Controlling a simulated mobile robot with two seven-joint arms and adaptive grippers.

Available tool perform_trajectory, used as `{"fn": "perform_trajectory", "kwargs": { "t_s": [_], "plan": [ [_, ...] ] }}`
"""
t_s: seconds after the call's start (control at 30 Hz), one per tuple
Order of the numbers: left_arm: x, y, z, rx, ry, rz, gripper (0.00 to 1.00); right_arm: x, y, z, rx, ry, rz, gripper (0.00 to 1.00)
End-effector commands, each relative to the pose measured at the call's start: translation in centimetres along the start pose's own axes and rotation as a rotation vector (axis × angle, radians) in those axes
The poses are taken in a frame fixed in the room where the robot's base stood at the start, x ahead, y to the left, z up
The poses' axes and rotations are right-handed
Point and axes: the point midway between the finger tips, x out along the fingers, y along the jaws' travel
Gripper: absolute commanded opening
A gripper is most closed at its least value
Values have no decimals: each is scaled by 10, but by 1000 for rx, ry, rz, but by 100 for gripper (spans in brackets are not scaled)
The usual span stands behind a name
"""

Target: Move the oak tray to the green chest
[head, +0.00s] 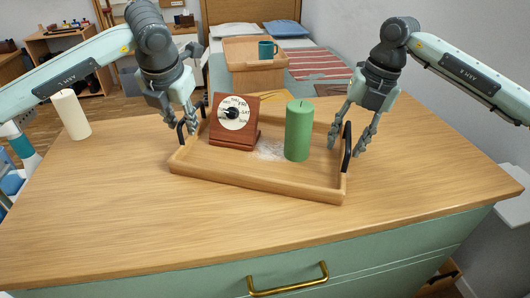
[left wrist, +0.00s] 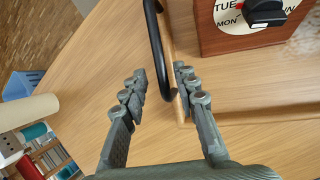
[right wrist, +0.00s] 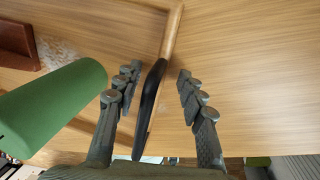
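The oak tray (head: 255,183) lies on the wooden top (head: 130,215) of a green-fronted chest (head: 400,250). It holds a brown wooden day dial (head: 219,132), a green candle (head: 298,132) and a pale scattered patch (head: 270,150). My left gripper (head: 190,118) is open, with its fingers on either side of the black left handle (left wrist: 156,45). My right gripper (head: 351,132) is open at the black right handle (head: 347,148). The right wrist view shows that handle (right wrist: 151,95) between its spread fingers, with gaps on both sides.
A cream candle (head: 71,115) stands at the left of the chest top. Behind is a bed with a wooden box (head: 255,75), a teal mug (head: 266,49) and a striped red blanket (head: 318,63). A brass drawer handle (head: 288,285) is at the front. The front top is clear.

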Motion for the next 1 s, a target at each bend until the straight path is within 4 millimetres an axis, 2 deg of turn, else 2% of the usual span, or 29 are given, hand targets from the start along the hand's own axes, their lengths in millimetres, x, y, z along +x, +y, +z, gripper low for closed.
{"fn": "perform_trajectory", "kwargs": {
  "t_s": [0.13, 0.27, 0.5, 0.7, 0.87, 1.0],
  "plan": [
    [-5, -1, 1, 2, -3, -2, 29, 0, 1, -1, -2, 1, 1, 40],
    [-22, -1, 2, 1, -5, -3, 29, 1, 1, -1, -2, 1, 1, 40],
    [-74, -1, 2, 1, -6, -1, 29, 1, 2, -1, -3, 2, 2, 40],
    [-107, 0, 1, 0, -4, -1, 29, 1, 2, -1, -3, 2, 2, 40],
    [-119, 0, 0, 0, -1, 0, 29, -1, 2, -1, -3, 1, 2, 40],
    [-120, 0, 0, 0, 0, 0, 29, -14, 2, -1, -3, 0, 2, 40]
  ]
}}
